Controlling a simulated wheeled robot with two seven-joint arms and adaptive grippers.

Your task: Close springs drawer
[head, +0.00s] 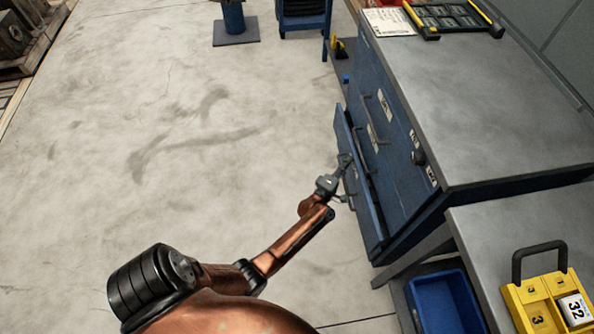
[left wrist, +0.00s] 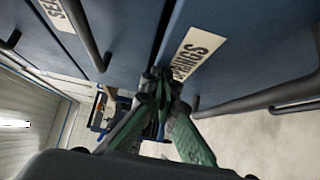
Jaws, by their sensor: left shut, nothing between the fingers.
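The springs drawer (head: 371,218) is the low drawer of the blue cabinet (head: 408,185), and it stands partly pulled out, with a dark gap behind its front. Its cream label reading SPRINGS (left wrist: 196,55) shows upside down in the left wrist view. My left gripper (head: 346,162) is at the outer face of this drawer front, close to its handle. Its green-grey fingers (left wrist: 161,78) are shut and empty, with tips at the edge of the label. I cannot tell whether they touch the panel. My right gripper is out of view.
The cabinet's grey top (head: 480,100) carries a black and yellow tray (head: 450,16). At the lower right, a bench holds a yellow case (head: 540,300), with a blue bin (head: 445,303) below. The concrete floor (head: 200,120) left of the drawer is clear.

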